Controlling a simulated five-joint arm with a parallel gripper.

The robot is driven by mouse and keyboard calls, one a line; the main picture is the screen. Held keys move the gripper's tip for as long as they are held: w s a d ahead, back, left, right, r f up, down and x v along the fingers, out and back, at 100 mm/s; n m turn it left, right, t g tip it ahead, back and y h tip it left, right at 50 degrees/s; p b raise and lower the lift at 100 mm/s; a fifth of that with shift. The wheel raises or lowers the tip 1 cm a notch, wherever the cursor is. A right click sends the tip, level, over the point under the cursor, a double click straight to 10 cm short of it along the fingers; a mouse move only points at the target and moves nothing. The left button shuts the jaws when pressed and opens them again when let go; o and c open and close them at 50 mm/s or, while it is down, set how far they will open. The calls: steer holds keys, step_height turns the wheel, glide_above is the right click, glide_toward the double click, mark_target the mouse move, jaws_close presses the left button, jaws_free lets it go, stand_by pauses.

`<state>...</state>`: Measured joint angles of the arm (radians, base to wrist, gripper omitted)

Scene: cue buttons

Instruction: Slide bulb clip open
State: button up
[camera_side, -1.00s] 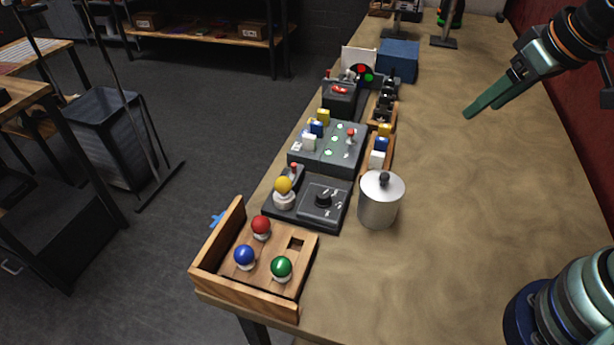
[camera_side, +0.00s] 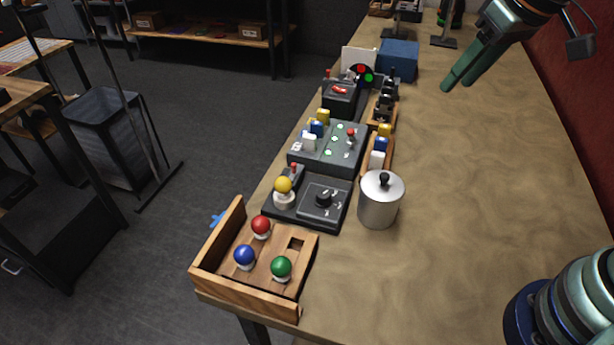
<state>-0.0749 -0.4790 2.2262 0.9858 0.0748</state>
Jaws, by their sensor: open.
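A yellow bulb (camera_side: 283,185) stands upright in a white socket on a dark base plate (camera_side: 262,213). A small red-tipped part (camera_side: 294,169) stands just behind the bulb; I cannot tell for sure if it is the clip. A black knob (camera_side: 324,197) sits on a dark box to the right on the same base. My gripper (camera_side: 457,88) has green fingers, is open and empty, and hangs above the far right of the table, well apart from the bulb.
A wooden tray (camera_side: 261,303) holds red, blue and green bulbs at the front. A metal canister (camera_side: 378,208) stands right of the bulb base. A grey panel (camera_side: 310,166) with coloured blocks lies behind it.

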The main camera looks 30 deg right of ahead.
steer(key=w+a+g, duration=0.1)
steer(key=w+a, duration=0.4)
steer(key=w, duration=0.1)
steer(key=g, duration=0.4)
glide_above(294, 164)
step_height(294, 164, down, 10)
steer(key=f, duration=0.1)
step_height(294, 164, down, 11)
steer(key=shift+f, duration=0.1)
jaws_close()
stand_by(0.6)
